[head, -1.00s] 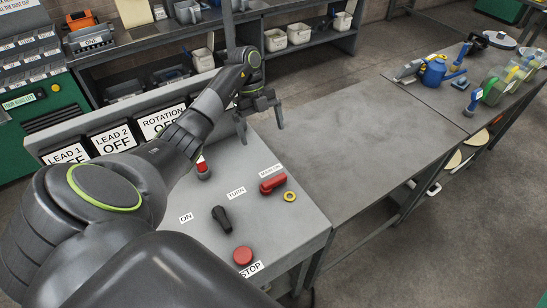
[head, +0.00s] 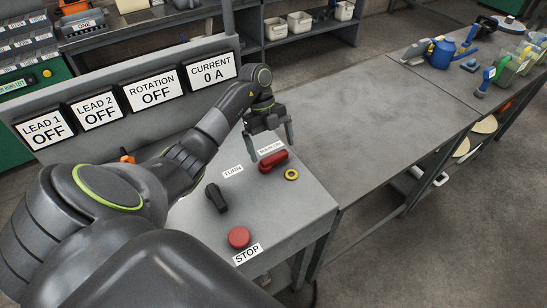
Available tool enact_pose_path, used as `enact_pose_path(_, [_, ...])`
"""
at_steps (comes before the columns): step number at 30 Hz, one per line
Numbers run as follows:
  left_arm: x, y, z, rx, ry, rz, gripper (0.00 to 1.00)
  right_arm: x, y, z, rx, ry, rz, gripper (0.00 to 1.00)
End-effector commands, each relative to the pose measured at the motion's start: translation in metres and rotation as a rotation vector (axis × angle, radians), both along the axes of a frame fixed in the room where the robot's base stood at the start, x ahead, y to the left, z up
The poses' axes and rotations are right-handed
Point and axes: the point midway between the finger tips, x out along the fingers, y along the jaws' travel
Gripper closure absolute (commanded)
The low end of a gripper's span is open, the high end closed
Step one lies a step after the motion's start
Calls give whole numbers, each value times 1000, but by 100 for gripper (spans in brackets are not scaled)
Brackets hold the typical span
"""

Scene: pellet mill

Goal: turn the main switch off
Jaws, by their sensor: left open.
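The main switch (head: 274,162) is a red rotary handle on the top of the grey control desk. It lies at a slant, its right end higher in the picture. A small white label (head: 270,149) sits just behind it; its print is too small to read surely. A yellow ring (head: 291,174) is beside the handle. My left gripper (head: 272,149) is open and empty, its fingers pointing down close to the switch; one fingertip shows on each side of the label. I cannot tell whether they touch anything. My right gripper is not in view.
A black knob (head: 216,198) labelled TURN and a red STOP button (head: 239,237) stand nearer on the desk. Displays behind read OFF and the current display (head: 212,73) reads 0 A. An empty grey table (head: 365,120) lies to the right.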

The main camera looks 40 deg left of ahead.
Motion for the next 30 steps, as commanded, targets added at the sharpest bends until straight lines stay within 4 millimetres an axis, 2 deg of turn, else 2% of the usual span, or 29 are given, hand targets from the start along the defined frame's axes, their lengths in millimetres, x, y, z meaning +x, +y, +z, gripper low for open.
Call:
enact_pose_path(6, [-4,-9,-21,-2,0,-1,0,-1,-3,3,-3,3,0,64])
enact_pose_path(17, [-4,-10,-26,-1,0,-1,1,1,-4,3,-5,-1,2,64])
enact_pose_path(27, [-3,-11,-25,-1,-4,-2,46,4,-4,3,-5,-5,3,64])
enact_pose_path(30, [-3,-11,-25,-2,-5,-1,55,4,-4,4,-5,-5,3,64])
